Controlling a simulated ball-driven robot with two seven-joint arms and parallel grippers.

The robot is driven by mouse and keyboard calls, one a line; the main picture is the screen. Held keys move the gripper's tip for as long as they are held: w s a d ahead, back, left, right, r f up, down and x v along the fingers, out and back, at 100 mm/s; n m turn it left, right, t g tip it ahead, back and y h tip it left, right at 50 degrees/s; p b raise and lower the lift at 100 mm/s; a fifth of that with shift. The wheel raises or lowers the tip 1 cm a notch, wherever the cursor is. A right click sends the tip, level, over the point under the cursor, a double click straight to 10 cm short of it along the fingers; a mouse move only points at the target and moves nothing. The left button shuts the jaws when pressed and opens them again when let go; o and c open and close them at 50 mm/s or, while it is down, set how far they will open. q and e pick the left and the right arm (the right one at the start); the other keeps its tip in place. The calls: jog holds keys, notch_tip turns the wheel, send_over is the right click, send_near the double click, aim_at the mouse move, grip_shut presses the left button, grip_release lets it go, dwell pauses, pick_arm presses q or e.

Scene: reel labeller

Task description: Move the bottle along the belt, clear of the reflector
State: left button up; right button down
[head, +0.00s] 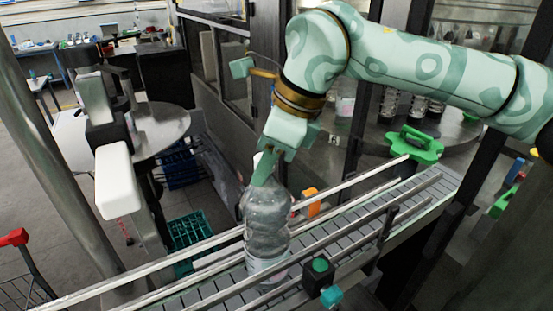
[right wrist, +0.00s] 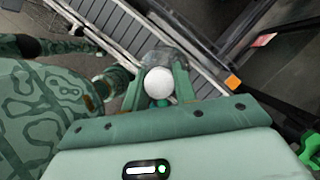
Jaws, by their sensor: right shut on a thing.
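A clear plastic bottle (head: 266,225) with a pale label near its base stands upright on the grey slatted belt (head: 205,294), between the metal guide rails. My right gripper (head: 264,168) reaches down from above and is shut on the bottle's top. In the right wrist view the two fingers (right wrist: 161,88) flank the white cap (right wrist: 158,82), with the clear body beyond it. An orange block (head: 312,203) sits by the far rail, just right of the bottle; it may be the reflector, but I cannot tell for certain.
A box with green and teal knobs (head: 320,268) sits at the near rail, right of the bottle. A green clamp-like piece (head: 412,145) stands at the belt's far right. A teal crate (head: 190,230) is on the floor beyond. The belt left of the bottle looks clear.

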dwell(0.4)
jog(key=shift+f+b, duration=0.3)
jog(key=shift+b, duration=0.05)
jog(key=c, duration=1)
grip_release()
jog(key=shift+c, duration=0.2)
